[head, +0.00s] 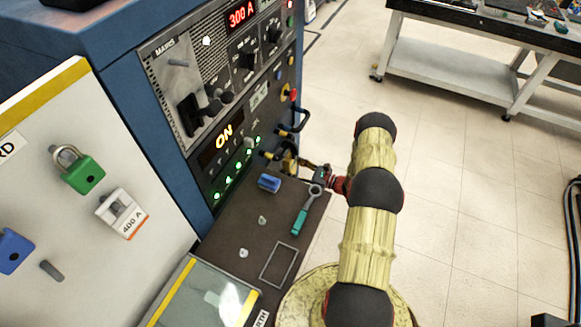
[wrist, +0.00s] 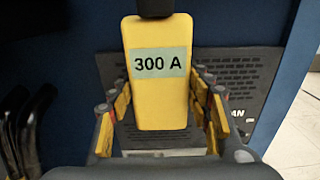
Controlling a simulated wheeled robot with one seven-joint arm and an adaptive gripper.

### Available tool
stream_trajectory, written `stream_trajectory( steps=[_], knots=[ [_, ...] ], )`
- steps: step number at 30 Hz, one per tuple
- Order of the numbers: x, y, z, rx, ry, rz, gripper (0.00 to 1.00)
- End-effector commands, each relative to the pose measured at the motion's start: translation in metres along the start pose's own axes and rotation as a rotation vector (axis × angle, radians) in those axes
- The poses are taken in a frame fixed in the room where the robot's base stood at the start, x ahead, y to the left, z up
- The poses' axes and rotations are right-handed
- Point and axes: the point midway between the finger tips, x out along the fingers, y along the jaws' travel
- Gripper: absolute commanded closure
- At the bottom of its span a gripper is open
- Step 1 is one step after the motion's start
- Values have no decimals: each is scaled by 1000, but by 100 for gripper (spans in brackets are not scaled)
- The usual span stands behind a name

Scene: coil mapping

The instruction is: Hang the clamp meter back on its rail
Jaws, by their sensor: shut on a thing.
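The clamp meter (wrist: 160,100) is a yellow body with a pale green panel reading "300 A" and a black part at its top edge. My gripper (wrist: 163,112) is shut on it, with yellow-padded fingers on both sides. In the head view my gripper (head: 322,176) is at the lower right of the blue cabinet's front, near the cable loops. The meter is small and partly hidden there. I cannot make out its rail in either view.
The blue cabinet (head: 100,28) has a lit "300 A" display and a lit "ON" sign. A dark shelf (head: 228,232) below holds a blue block (head: 269,182) and a teal-handled wrench (head: 305,210). Black cable loops (head: 297,124) stick out nearby. Open floor lies to the right.

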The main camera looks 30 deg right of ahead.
Motion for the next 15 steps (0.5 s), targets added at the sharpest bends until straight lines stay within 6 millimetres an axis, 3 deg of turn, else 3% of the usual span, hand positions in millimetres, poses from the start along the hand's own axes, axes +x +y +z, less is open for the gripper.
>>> stream_trajectory(
  steps=[15],
  knots=[
    [0, 0, 14, -1, -1, 0, 85]
  ],
)
